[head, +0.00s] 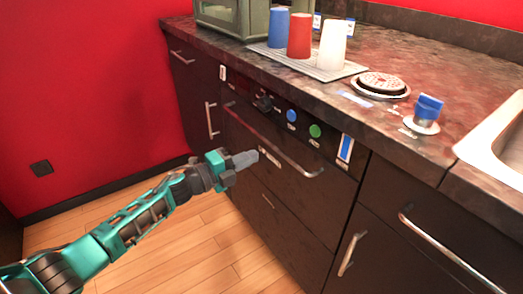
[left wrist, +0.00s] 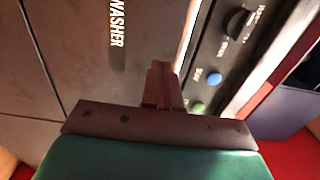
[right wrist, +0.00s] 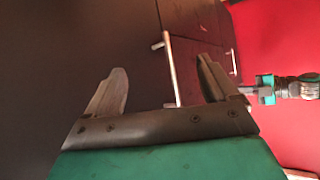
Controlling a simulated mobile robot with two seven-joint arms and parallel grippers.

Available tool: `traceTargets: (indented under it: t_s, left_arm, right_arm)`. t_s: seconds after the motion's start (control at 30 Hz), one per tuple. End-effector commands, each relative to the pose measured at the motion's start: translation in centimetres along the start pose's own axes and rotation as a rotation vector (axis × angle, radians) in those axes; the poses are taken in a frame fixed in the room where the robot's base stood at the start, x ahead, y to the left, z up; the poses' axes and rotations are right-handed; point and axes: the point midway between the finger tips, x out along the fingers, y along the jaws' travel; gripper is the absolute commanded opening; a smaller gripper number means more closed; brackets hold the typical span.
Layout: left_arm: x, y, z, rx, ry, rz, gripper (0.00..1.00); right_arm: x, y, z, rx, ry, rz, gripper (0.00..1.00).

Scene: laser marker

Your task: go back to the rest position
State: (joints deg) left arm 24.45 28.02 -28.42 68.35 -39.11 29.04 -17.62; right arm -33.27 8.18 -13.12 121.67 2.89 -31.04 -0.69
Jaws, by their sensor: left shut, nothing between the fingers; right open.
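My left gripper (head: 244,159) is shut and empty in the head view. It is in front of the dark dishwasher panel (head: 262,185), near its long silver handle (head: 275,143). In the left wrist view the closed fingers (left wrist: 160,84) show before the panel with the word WASHER. Whether they touch the panel is unclear. My right gripper (right wrist: 158,90) is open and empty in the right wrist view, facing dark cabinet fronts (right wrist: 75,60) and a silver handle (right wrist: 170,70). The right gripper does not show in the head view.
The counter (head: 405,85) holds a blue cup (head: 278,28), a red cup (head: 299,36) and a white cup (head: 332,46) on a mat. A sink (head: 495,140) is at the right. Cabinet handles (head: 350,254) stick out. The wooden floor (head: 190,250) is clear at the lower left.

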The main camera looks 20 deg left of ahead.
Motion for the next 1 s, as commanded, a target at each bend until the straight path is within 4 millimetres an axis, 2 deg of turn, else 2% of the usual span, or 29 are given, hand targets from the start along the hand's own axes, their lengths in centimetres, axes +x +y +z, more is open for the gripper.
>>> traceTargets:
  t_s: [0.03,0.1,0.3,0.43,0.63,0.77,0.87,1.0]
  left_arm:
    - [-1.4,-0.2,-0.1,-0.001,0.001,0.002,0.00]
    - [-2.9,-0.2,-0.1,0.000,0.001,0.002,0.00]
    - [-5.9,-0.1,-0.1,0.000,0.002,0.000,0.00]
    - [-6.7,0.0,0.0,0.000,0.002,0.000,0.00]
    - [-6.9,0.2,-0.6,-0.028,-0.008,-0.007,0.00]
    - [-7.0,1.4,-3.1,-0.201,-0.083,-0.029,0.00]
    - [-7.7,3.1,-6.2,-0.455,-0.200,-0.043,0.00]
    - [-10.3,5.7,-10.6,-0.866,-0.396,-0.029,0.00]
  right_arm:
    - [-0.3,0.1,-0.3,0.000,-0.001,0.003,0.87]
    - [-0.3,0.3,-0.3,-0.001,-0.001,0.008,0.87]
    - [-0.5,0.5,-0.3,-0.005,-0.001,0.014,0.87]
    - [-0.5,0.6,-0.3,-0.008,-0.001,0.014,0.87]
    - [-0.5,0.6,-0.1,-0.009,-0.004,0.015,0.87]
    - [-0.5,0.6,0.0,-0.008,-0.005,0.015,0.87]
    - [-0.5,0.6,0.0,-0.008,-0.005,0.015,0.87]
    - [-0.5,0.6,0.0,-0.008,-0.005,0.015,0.87]
